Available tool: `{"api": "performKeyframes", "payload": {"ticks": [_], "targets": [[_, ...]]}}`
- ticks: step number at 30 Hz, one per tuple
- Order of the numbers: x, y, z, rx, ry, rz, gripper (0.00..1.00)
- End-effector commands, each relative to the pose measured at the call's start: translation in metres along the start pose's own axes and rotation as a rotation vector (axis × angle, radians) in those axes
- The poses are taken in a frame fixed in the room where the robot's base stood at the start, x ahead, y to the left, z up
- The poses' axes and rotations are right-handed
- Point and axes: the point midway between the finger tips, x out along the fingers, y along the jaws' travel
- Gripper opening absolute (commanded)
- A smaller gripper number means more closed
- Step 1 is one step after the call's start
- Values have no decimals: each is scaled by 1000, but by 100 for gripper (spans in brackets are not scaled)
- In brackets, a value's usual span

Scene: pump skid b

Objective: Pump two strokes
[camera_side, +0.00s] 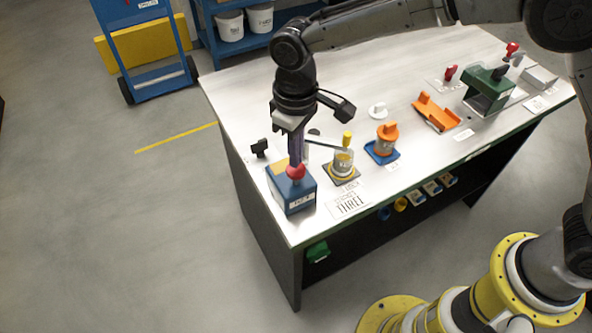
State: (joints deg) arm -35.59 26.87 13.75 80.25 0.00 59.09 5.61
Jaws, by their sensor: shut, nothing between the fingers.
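The pump looks to be the blue box (291,192) with a label on its front, at the near left corner of the bench. A red round knob (295,172) sits over its top. My gripper (296,162) points straight down with its fingers together and holds nothing. Its fingertips are right at the top of the red knob and look to touch it, though I cannot be sure of the contact. What lies under the knob is hard to make out.
Right of the box stands a clear jar with a yellow knob (347,138), then an orange-capped cup (386,135) on a blue base. A black fixture (259,148) stands left. An orange tray (437,112) and green block (487,90) are farther right. The bench's back left (240,95) is clear.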

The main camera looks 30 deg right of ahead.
Motion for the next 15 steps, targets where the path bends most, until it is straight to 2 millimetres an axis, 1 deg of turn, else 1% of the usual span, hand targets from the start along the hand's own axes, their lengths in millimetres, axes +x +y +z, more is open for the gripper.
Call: {"api": "performKeyframes", "payload": {"ticks": [15], "targets": [[19, 0, 0, 0, -2, 0, 0]]}}
